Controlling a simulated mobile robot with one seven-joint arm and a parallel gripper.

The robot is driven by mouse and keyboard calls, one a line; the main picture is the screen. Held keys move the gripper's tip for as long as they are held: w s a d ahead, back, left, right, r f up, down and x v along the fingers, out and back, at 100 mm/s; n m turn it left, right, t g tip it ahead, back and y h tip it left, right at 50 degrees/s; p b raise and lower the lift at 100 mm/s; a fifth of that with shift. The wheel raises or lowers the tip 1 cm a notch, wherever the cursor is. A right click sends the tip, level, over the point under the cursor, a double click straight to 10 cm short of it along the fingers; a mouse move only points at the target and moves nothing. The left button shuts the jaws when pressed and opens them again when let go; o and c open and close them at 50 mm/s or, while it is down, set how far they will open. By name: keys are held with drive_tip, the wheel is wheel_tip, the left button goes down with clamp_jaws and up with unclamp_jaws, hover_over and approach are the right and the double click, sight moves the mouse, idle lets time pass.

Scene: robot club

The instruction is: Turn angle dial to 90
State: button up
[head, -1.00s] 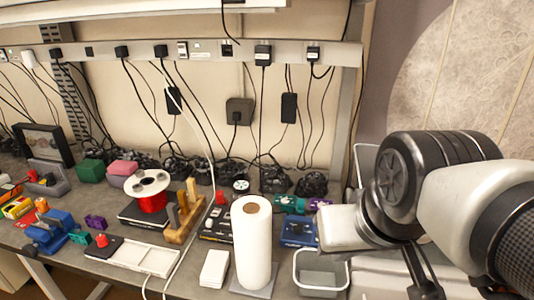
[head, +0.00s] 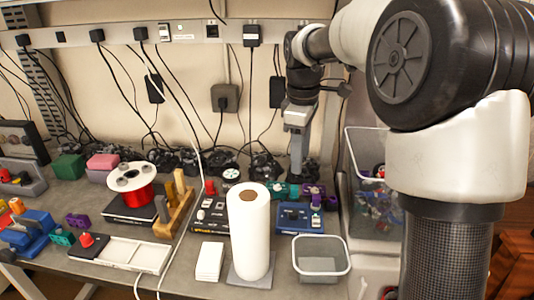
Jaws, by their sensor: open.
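My gripper (head: 297,176) hangs down at the back of the bench, above and just behind a blue box with small knobs (head: 300,216). Its jaws are open and appear empty; the fingertips are too small to make out well. A black panel with a red knob and small controls (head: 209,212) stands to the left, partly behind the paper roll. Another red knob (head: 86,240) sits at the left end of a white tray. No angle markings are readable, so I cannot tell which knob is the angle dial.
A white paper roll (head: 249,235) stands upright at the front middle. A grey bin (head: 320,262) is to its right. A red wire spool (head: 138,190), a wooden rack (head: 174,212) and a white tray (head: 130,252) lie left. Cables hang along the back wall.

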sight(294, 212)
drive_tip(key=w+f+n+g, duration=0.1)
drive_tip(key=w+f+n, duration=0.2)
drive_tip(key=w+f, duration=0.3)
drive_tip(key=shift+y, duration=0.3)
drive_tip(key=f, duration=1.1)
drive_tip(key=f+b, duration=0.1)
drive_tip(key=f, duration=0.5)
drive_tip(key=shift+w+d+f, duration=0.15)
drive_tip(key=shift+d+f, duration=0.2)
drive_tip(key=c, duration=1.1)
drive_tip(key=shift+o, duration=0.2)
